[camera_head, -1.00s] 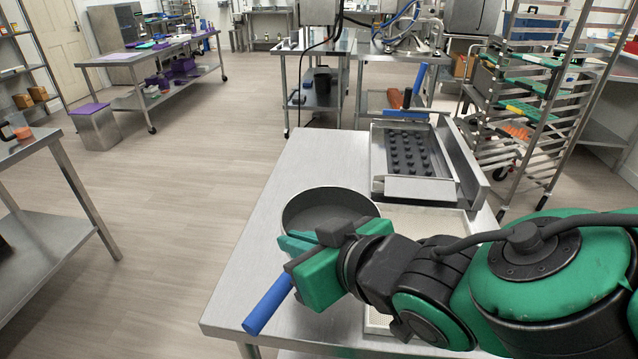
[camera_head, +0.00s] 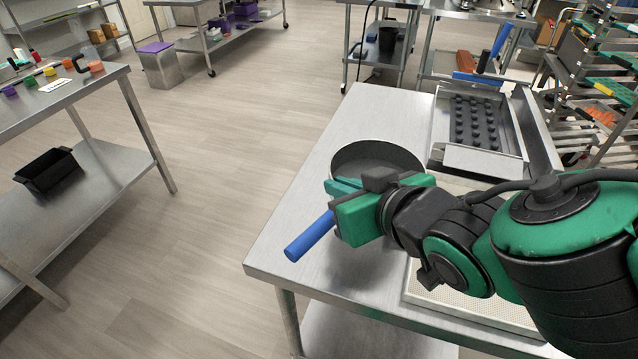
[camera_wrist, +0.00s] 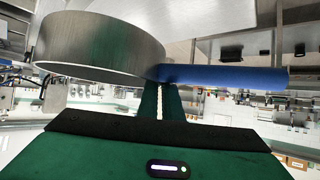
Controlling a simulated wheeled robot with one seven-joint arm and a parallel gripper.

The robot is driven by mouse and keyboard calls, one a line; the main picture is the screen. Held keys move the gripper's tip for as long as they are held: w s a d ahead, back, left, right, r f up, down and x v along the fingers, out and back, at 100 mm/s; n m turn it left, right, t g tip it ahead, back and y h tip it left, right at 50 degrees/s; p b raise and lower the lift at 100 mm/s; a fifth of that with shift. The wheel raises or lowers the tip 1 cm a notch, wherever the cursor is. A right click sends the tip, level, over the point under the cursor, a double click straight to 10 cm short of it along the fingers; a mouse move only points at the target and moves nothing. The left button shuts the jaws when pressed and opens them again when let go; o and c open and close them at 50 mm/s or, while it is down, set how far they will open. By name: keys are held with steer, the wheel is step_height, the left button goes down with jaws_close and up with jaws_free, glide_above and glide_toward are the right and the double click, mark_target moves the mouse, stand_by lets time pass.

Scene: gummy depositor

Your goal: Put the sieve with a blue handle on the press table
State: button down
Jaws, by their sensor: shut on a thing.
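The sieve (camera_head: 372,158) has a round steel rim and a blue handle (camera_head: 310,237). My gripper (camera_head: 348,190) is shut on the handle close to the rim, and the fingers hide part of it. In the wrist view the sieve's steel rim (camera_wrist: 100,45) is at the upper left and the blue handle (camera_wrist: 225,76) runs right, with the gripper fingers (camera_wrist: 170,100) at it. The sieve shows over the near steel table (camera_head: 300,195); whether it touches the top I cannot tell. I cannot tell which table is the press table.
On the near table are a steel frame with a black studded mould (camera_head: 474,125) and a pale perforated tray (camera_head: 470,300), partly behind my arm. A side table (camera_head: 75,95) with small coloured items stands left, a black bin (camera_head: 48,172) on its shelf. Open floor lies between.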

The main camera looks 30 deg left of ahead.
steer(key=w+a+f, duration=0.1)
steer(key=a, duration=0.2)
steer(key=w+a+f, duration=0.1)
steer(key=a+f, duration=0.1)
steer(key=w+a+f, duration=0.1)
steer(key=a+f, duration=0.1)
steer(key=a, duration=0.1)
steer(key=shift+a+f, duration=0.25)
steer(key=shift+a, duration=0.05)
steer(key=shift+f, duration=2)
steer(key=c, duration=1.9)
jaws_free()
steer(key=shift+c, duration=0.2)
